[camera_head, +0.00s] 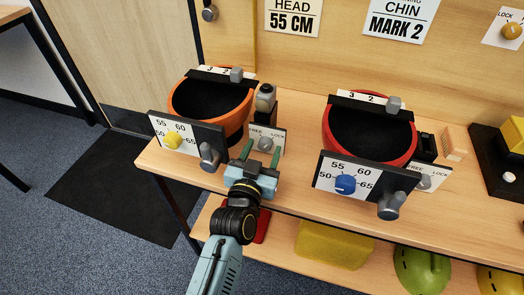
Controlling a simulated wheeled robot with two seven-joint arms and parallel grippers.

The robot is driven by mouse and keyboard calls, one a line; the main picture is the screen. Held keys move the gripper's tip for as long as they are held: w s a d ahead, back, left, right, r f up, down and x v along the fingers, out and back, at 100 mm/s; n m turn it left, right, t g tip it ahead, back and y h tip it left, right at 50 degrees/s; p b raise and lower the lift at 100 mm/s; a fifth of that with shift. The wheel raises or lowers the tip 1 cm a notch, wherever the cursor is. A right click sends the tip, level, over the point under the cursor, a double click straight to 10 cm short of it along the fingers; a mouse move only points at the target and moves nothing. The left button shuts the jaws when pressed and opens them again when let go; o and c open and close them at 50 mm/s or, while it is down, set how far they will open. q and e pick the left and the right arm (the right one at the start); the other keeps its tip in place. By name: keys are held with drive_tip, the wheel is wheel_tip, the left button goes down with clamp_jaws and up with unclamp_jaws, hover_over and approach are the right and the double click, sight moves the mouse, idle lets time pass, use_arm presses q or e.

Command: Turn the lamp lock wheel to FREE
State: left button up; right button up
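A white plate marked FREE and LOCK (278,134) stands at the right of the orange helmet-like bowl (243,112). Its small grey wheel (265,143) shows just beyond my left gripper (261,154). The gripper's two greenish fingers are apart, one on each side of the wheel in the picture; I cannot tell whether they touch it. The wheel's setting is too small to read. A black, lamp-like part (265,98) stands above this plate. A second FREE/LOCK plate (436,178) with a grey knob is beside the red bowl (326,130). My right gripper is out of view.
Dial plates with a yellow knob (173,140) and a blue knob (345,184) face front, each beside a grey side knob. A wall plate with a yellow LOCK knob (512,31) is at upper right. A lower shelf holds a yellow block (333,244) and a green helmet (422,270).

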use_arm(q)
drive_tip(key=shift+s+a, duration=0.15)
drive_tip(key=shift+s, duration=0.2)
drive_tip(key=p+v, duration=0.3)
drive_tip(key=v, duration=0.9)
drive_tip(key=shift+s, duration=0.3)
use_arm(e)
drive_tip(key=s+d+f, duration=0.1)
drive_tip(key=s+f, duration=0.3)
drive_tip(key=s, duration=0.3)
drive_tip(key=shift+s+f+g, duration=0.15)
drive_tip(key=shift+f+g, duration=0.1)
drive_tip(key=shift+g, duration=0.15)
use_arm(q)
drive_tip(key=shift+a+r, duration=0.1)
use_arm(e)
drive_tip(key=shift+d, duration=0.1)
use_arm(q)
drive_tip(key=shift+r, duration=0.15)
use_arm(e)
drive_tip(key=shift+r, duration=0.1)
